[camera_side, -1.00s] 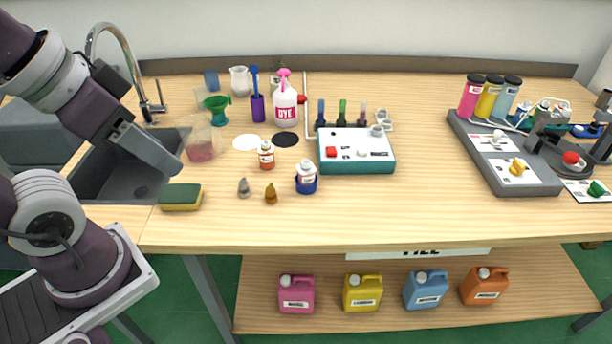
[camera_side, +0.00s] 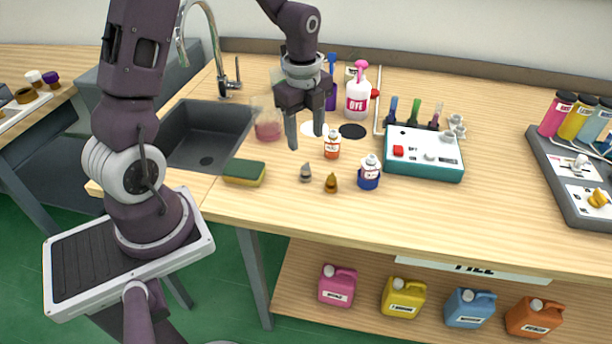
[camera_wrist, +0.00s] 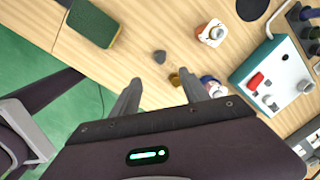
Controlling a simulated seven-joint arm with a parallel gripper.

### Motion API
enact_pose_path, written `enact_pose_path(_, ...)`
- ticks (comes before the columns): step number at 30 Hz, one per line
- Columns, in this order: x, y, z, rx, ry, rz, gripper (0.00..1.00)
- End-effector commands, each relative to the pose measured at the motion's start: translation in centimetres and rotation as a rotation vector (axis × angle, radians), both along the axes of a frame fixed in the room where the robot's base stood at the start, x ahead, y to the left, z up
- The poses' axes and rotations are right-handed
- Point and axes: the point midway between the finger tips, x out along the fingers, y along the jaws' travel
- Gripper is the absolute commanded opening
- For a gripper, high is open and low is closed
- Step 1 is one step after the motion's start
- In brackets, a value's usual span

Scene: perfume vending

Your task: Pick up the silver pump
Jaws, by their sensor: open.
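The silver pump (camera_side: 306,172) is a small grey piece standing on the wooden table, left of a similar gold pump (camera_side: 331,183). In the wrist view the silver pump (camera_wrist: 159,57) lies beyond the fingertips, between their lines, and the gold pump (camera_wrist: 176,79) is nearer the right finger. My gripper (camera_side: 306,142) is open and empty, pointing down above the table, apart from the silver pump. Its two fingers also show in the wrist view (camera_wrist: 163,86).
A green and yellow sponge (camera_side: 244,172) lies left of the pumps by the sink (camera_side: 205,135). An orange-labelled bottle (camera_side: 332,145) stands behind them and a blue-based bottle (camera_side: 369,172) to the right. A teal-edged box (camera_side: 424,152) stands farther right.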

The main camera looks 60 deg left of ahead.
Motion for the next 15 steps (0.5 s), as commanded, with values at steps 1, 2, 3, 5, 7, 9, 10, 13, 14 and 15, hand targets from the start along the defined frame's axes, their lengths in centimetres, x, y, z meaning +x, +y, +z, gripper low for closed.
enact_pose_path(1,0.3,0.8,-2.1,-0.013,0.029,-0.073,0.53)
enact_pose_path(2,0.4,1.2,-3.0,-0.018,0.04,-0.118,0.53)
enact_pose_path(3,0.6,1.5,-4.0,-0.024,0.05,-0.164,0.53)
enact_pose_path(5,0.7,1.8,-5.0,-0.03,0.058,-0.209,0.53)
enact_pose_path(7,0.7,1.8,-5.9,-0.035,0.063,-0.23,0.53)
enact_pose_path(9,0.7,1.8,-6.9,-0.034,0.064,-0.233,0.53)
enact_pose_path(10,0.7,1.7,-7.3,-0.033,0.064,-0.232,0.53)
enact_pose_path(13,0.7,1.4,-9.1,-0.035,0.066,-0.232,0.53)
enact_pose_path(14,0.7,1.3,-9.7,-0.035,0.067,-0.232,0.53)
enact_pose_path(15,0.7,1.1,-10.5,-0.034,0.066,-0.232,0.53)
